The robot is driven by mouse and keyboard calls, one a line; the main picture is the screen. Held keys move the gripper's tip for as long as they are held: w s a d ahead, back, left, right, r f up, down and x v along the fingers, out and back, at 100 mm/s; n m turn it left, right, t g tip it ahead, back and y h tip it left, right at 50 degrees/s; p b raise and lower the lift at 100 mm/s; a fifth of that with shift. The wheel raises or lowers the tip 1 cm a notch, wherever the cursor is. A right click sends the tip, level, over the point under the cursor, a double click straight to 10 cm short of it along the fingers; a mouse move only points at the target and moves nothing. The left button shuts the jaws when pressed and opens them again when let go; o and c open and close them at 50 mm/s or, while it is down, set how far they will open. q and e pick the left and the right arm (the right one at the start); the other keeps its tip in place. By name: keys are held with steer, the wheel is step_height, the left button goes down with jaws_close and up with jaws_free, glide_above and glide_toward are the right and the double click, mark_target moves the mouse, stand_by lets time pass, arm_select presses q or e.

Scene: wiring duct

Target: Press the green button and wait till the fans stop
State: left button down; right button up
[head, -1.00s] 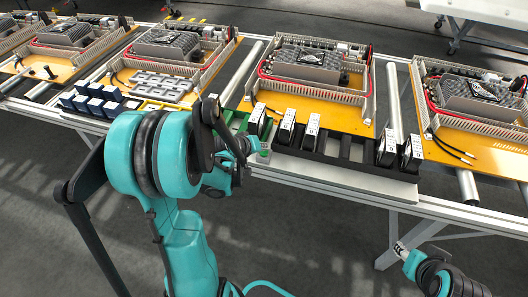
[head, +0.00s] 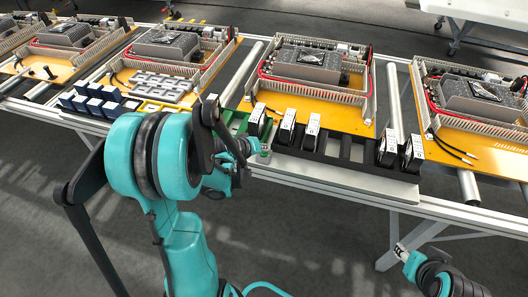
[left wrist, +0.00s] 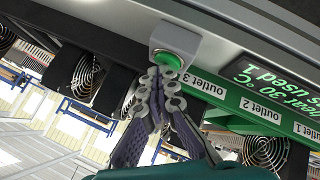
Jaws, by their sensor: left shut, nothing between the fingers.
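The green button (left wrist: 167,61) sits in a light grey housing (left wrist: 176,41) on the edge of the fan station in the left wrist view. In the head view the button (head: 265,153) is a small green spot at the near edge of the line. My left gripper (left wrist: 161,78) is shut and empty, its fingertips right at the button and overlapping its lower edge; I cannot tell whether they press it. It also shows in the head view (head: 249,148). Fans (left wrist: 88,77) and (left wrist: 266,152) sit in black frames by the green outlet strip (left wrist: 222,95). I cannot tell whether they spin.
A dark display (left wrist: 275,82) with green text is beside the outlet labels. Several black-and-white modules (head: 312,128) stand in a black rack (head: 340,160) right of the gripper. Orange boards (head: 345,115) lie on the conveyor. Part of my right arm shows at the lower right.

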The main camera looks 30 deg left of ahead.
arm_select(q)
steer(key=shift+r, duration=0.15)
steer(key=shift+r+p, duration=0.55)
steer(key=shift+r, duration=0.1)
step_height(320, 180, up, 5)
steer(key=p, duration=0.4)
stand_by(0.6)
